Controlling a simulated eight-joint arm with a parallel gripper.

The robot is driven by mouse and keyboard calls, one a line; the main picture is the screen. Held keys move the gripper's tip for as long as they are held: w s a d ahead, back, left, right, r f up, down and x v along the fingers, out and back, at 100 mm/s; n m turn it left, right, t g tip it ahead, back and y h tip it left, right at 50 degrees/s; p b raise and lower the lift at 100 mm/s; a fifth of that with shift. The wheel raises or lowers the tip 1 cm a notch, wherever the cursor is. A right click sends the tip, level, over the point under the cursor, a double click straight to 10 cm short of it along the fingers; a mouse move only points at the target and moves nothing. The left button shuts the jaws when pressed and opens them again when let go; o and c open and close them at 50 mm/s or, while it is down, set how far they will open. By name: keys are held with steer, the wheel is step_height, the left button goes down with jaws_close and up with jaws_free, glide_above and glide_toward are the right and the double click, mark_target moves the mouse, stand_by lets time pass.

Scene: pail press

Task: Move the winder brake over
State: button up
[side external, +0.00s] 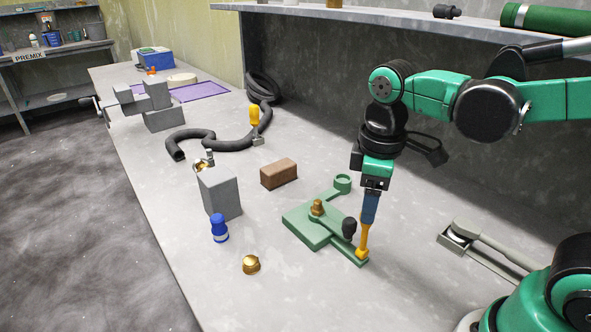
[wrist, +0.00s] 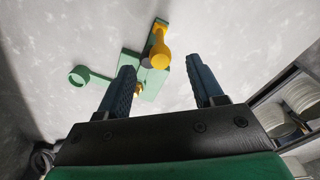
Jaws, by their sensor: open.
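A green plate (side external: 302,231) with a brass pivot (side external: 317,208) lies on the bench. A green arm with a ring end (side external: 343,183) reaches past its back edge. A yellow upright handle (side external: 362,246) stands at its right front end beside a dark knob (side external: 349,228). I take this handle as part of the winder brake, though no label shows. My gripper (side external: 369,218) points down just above the handle. In the wrist view my gripper (wrist: 159,65) is open, with the yellow handle (wrist: 160,59) lined up between its fingertips. I cannot tell whether they touch it.
A brown block (side external: 278,174), a grey box (side external: 221,195), a blue bottle (side external: 219,229) and a brass dome (side external: 251,265) stand left of the plate. A grey lever fitting (side external: 480,245) lies to the right. A black hose (side external: 230,145) and a yellow-handled lever (side external: 254,117) are farther back.

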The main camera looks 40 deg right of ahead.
mark_target(366, 233)
steer(key=shift+w+d+f, duration=0.1)
steer(key=shift+d+f, duration=0.05)
steer(key=shift+f, duration=2.55)
jaws_close()
